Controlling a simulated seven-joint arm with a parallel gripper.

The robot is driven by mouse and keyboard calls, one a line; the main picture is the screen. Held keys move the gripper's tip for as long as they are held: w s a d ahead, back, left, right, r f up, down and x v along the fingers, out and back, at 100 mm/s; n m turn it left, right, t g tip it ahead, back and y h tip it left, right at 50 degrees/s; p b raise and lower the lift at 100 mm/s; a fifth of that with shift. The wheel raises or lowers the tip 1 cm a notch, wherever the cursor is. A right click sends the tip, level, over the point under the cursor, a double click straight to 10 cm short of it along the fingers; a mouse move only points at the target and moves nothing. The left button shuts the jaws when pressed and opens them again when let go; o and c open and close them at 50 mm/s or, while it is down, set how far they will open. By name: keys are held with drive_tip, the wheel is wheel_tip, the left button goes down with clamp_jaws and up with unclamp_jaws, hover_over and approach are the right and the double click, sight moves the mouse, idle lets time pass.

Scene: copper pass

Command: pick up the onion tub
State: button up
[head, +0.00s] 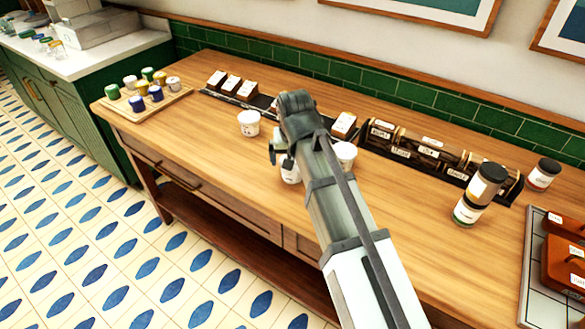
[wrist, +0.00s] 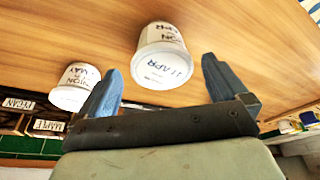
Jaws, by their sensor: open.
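In the wrist view, a white tub (wrist: 163,55) lies in the gap between the fingers of my gripper (wrist: 162,68). Its label is partly readable, ending in "ON", with "11 APR" on the near face. A second white tub (wrist: 76,86), with a label that seems to read "ONION" and "MAY", is outside the left finger. In the head view, my gripper (head: 281,152) is open just above a white tub (head: 290,173), partly covering it. Another tub (head: 345,153) is just right of my arm, and a third (head: 248,123) is left of it. I see no contact.
A rack of labelled dark boxes (head: 420,150) lines the back right. A wooden board (head: 150,108) with several small pots is at the left. The counter's front left is clear.

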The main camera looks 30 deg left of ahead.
drive_tip(key=shift+x, duration=2.65)
drive_tip(key=shift+a, duration=0.15)
drive_tip(key=shift+c, duration=0.2)
drive_tip(key=shift+r, duration=0.1)
drive_tip(key=c, duration=1)
drive_tip(key=shift+c, duration=0.2)
